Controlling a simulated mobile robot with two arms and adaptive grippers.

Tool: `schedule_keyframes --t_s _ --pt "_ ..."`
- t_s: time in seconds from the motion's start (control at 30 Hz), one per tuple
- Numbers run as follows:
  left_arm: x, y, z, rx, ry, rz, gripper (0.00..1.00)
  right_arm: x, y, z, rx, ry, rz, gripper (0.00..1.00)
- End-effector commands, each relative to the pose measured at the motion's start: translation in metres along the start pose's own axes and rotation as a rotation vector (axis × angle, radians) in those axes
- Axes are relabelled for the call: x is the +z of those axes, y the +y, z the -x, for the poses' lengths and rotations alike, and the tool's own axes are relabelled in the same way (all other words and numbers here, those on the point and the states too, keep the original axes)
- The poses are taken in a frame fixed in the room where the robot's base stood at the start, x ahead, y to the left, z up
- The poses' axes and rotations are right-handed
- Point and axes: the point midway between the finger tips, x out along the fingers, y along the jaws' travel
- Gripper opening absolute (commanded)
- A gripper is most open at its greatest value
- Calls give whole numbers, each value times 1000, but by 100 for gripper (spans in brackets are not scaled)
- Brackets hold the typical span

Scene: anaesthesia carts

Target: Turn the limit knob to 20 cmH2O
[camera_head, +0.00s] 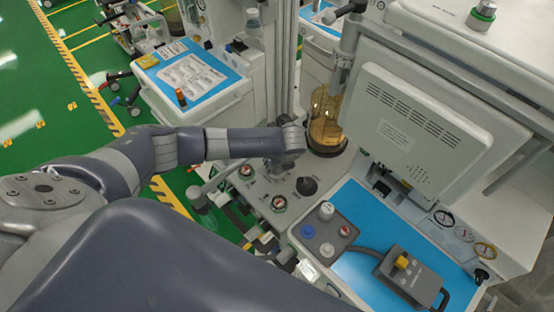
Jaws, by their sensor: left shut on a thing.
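My left arm reaches in from the left, and its left gripper (277,172) points down onto the grey panel (268,190) beside the glass canister. The gripper is shut on what seems to be the limit knob, which its fingers and wrist hide. The knob's scale and pointer cannot be read. A black cone-shaped knob (307,186) stands on the panel just right of the gripper, apart from it. My right gripper is not in view.
The amber-filled canister (326,122) stands close behind the gripper. A grey monitor (415,125) overhangs at right. A blue work surface (350,205) holds a grey device (412,278) with a yellow knob.

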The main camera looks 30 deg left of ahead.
Motion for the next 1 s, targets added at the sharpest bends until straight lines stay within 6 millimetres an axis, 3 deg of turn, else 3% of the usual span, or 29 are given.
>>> schedule_keyframes --t_s 0.63,0.67,0.73,1.0 --pt "-1 0 0 -20 2 -49 13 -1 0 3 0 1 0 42" --pt "-1 0 0 -19 2 -48 44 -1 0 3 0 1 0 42" --pt "-1 0 0 -19 2 -48 58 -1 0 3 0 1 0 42" --pt "0 0 0 -20 1 -47 58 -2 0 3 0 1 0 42"
